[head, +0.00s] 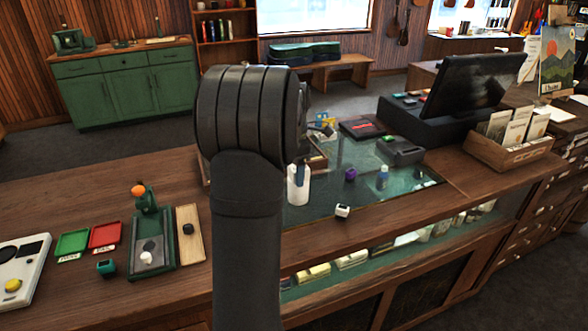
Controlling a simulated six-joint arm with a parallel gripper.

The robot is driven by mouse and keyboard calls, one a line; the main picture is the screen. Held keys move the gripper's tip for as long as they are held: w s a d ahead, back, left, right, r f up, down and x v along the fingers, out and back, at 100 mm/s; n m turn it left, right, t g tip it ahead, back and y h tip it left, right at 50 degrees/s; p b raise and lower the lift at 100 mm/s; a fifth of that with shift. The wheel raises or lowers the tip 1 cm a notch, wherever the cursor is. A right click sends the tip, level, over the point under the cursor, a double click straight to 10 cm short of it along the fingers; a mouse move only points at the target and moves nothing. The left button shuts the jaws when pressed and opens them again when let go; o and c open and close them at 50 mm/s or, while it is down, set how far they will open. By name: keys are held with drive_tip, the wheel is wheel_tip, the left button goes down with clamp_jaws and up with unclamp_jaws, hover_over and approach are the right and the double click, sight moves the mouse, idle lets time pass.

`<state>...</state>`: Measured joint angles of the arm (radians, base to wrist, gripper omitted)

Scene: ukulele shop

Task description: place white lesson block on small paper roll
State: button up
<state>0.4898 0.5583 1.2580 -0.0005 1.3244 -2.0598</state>
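A small white block (342,210) with a dark mark on its face sits near the front edge of the glass-topped counter; it looks like the white lesson block. I cannot pick out the small paper roll for certain. A white upright cylinder-like thing (298,190) with a blue piece at its top stands to the left of the block, partly behind my arm. A smaller white piece (146,258) lies on the green stand at the left. My gripper is mostly or wholly hidden behind my dark arm, so its opening and any contents cannot be seen.
A purple object (350,174) and a blue bottle (383,177) stand behind and right of the block. A dark card device (400,150), a monitor (466,90) and a wooden card box (508,150) are farther right. Red (105,235) and green trays (72,243) lie left.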

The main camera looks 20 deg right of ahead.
wheel_tip(320, 180, up, 12)
drive_tip(key=shift+r, duration=0.15)
idle(0.5)
wheel_tip(320, 180, down, 12)
drive_tip(key=shift+f, duration=0.1)
drive_tip(key=shift+r, duration=2)
drive_tip(key=shift+f, duration=0.1)
